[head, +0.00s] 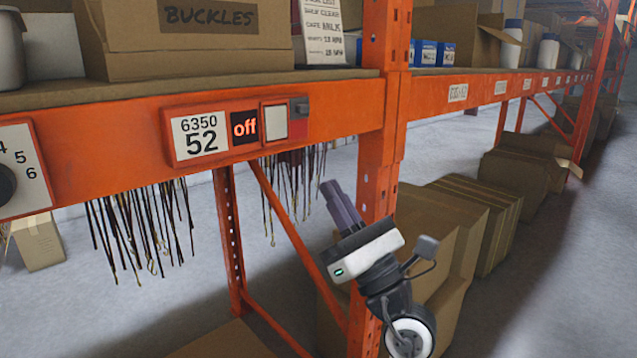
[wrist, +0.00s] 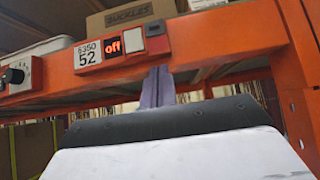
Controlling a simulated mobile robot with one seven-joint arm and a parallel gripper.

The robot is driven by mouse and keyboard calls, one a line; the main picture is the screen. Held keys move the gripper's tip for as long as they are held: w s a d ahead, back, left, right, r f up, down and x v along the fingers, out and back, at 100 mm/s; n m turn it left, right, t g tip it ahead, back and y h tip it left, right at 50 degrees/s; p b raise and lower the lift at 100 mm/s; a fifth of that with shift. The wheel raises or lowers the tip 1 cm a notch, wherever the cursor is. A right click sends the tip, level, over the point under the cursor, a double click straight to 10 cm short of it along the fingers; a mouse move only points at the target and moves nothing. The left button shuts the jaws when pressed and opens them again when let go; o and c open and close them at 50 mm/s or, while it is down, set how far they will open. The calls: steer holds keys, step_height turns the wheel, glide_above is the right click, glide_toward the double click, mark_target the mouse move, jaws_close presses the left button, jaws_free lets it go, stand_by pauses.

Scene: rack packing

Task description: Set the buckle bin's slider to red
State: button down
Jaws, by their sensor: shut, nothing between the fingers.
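The buckle bin is a cardboard box marked BUCKLES (head: 195,38) on the shelf; it also shows in the wrist view (wrist: 128,16). Below it, a red panel on the orange beam carries a 6350 52 label (head: 200,135), a display (head: 245,127) reading "off" in red, and a pale square (head: 275,122). A small grey knob (head: 300,106), apparently the slider, sits at the panel's upper right; it also shows in the wrist view (wrist: 155,28). My gripper (head: 329,186) is shut and empty, below and right of the panel, apart from it. In the wrist view its fingers (wrist: 158,72) point up just below the panel.
A rotary dial (head: 8,185) with numbers is on the beam at left. An orange upright post (head: 384,110) stands close to my gripper's right. Dark straps (head: 140,230) hang under the beam. Cardboard boxes (head: 470,215) stand on the floor behind.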

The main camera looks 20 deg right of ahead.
steer(key=shift+b+v, duration=0.45)
steer(key=shift+v, duration=1.25)
